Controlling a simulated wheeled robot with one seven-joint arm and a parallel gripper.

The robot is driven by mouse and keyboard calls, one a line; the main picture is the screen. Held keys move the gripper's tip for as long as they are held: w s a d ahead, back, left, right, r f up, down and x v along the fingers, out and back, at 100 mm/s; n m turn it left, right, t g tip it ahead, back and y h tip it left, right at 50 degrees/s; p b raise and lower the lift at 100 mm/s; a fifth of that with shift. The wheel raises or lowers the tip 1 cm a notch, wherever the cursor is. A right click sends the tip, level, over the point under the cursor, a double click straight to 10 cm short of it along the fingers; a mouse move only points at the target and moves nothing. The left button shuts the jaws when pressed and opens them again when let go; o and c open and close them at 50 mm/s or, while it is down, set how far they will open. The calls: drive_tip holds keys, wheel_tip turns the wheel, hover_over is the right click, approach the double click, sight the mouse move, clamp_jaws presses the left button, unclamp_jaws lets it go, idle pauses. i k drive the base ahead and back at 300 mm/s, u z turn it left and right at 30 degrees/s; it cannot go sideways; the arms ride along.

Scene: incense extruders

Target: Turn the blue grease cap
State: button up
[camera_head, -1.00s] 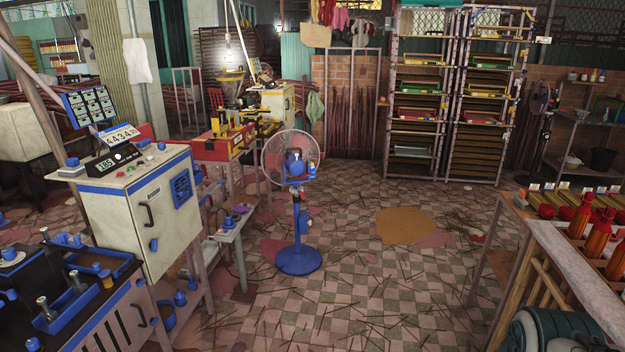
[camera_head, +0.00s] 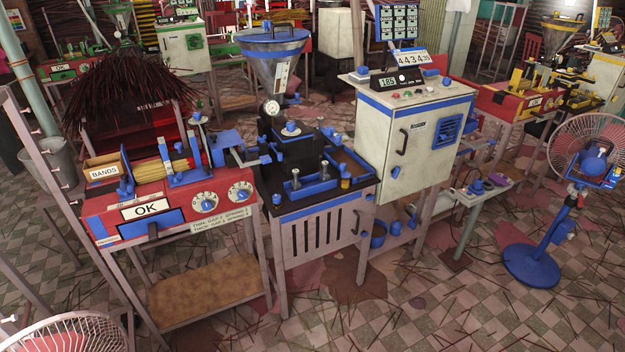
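Several blue parts sit on the black-topped extruder (camera_head: 325,205) in the middle. A round blue cap on a pale disc (camera_head: 290,129) stands on the block below the steel hopper (camera_head: 275,65). A small blue knob (camera_head: 277,199) is at the table's front left corner. A blue tray with pale-topped posts (camera_head: 312,184) lies near the front edge. I cannot tell which blue part is the grease cap. My gripper is not in view.
A red machine marked OK (camera_head: 150,210) stands left of the extruder, and a white control cabinet (camera_head: 408,140) stands right of it. A blue fan (camera_head: 532,265) is at the right, another fan (camera_head: 65,335) at the lower left. The tiled floor in front (camera_head: 430,310) is mostly clear, with scattered sticks.

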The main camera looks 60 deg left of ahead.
sight(276, 198)
drive_tip(key=u, duration=1.45)
drive_tip(key=i, duration=1.1)
drive_tip(key=u, duration=0.85)
